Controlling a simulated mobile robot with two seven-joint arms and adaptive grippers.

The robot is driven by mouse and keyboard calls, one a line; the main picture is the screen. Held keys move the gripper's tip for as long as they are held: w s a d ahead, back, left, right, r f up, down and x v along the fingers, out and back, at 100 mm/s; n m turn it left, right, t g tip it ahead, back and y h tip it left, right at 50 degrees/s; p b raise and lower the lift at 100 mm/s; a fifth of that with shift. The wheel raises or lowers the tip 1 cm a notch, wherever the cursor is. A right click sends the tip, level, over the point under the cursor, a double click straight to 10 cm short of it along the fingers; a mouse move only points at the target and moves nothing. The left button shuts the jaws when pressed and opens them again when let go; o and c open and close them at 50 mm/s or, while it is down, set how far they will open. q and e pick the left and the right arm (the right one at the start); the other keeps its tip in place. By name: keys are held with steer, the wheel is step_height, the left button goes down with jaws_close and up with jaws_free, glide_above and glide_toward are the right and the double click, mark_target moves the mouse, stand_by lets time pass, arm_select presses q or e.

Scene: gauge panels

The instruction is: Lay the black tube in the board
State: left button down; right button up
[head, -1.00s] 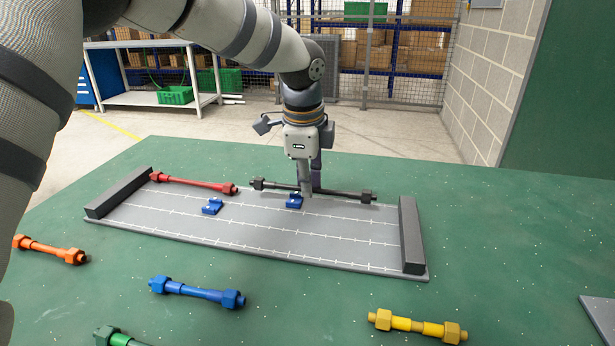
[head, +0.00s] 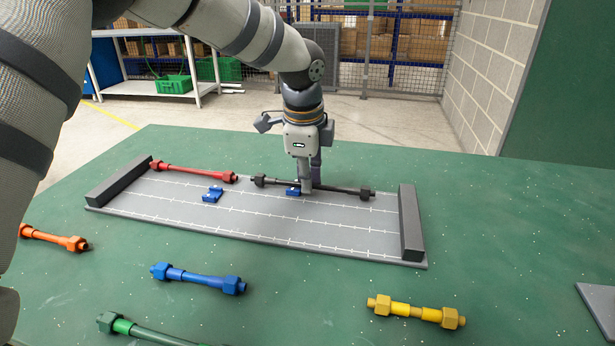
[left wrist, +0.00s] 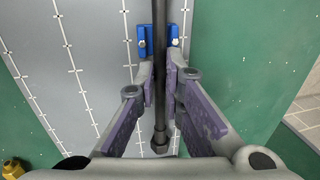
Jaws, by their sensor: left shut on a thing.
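The black tube (head: 340,189) has a black nut at each end and lies lengthwise along the back edge of the grey board (head: 330,240). My left gripper (head: 306,188) is shut on its middle, with a finger on each side. In the left wrist view the tube (left wrist: 160,60) runs between the fingers (left wrist: 162,88) and over a blue clip (left wrist: 143,42) fixed to the board. That clip also shows in the head view (head: 293,191), just beneath the tube. I cannot tell whether the tube touches the clip's bottom. My right gripper is not in view.
A red tube (head: 195,172) lies along the board's back left; a second blue clip (head: 212,195) is empty. Dark blocks (head: 410,225) stand at both board ends. Orange (head: 55,239), blue (head: 200,280), green (head: 150,332) and yellow (head: 415,312) tubes lie on the green table in front.

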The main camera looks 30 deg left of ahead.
arm_select(q)
steer(key=shift+s+f, duration=0.25)
steer(key=shift+f, duration=0.45)
steer(key=shift+s+f, duration=0.1)
steer(key=shift+f, duration=0.35)
steer(key=c, duration=1.6)
jaws_free()
steer(key=shift+f, duration=0.1)
steer(key=shift+w, duration=0.2)
steer(key=shift+r, duration=0.35)
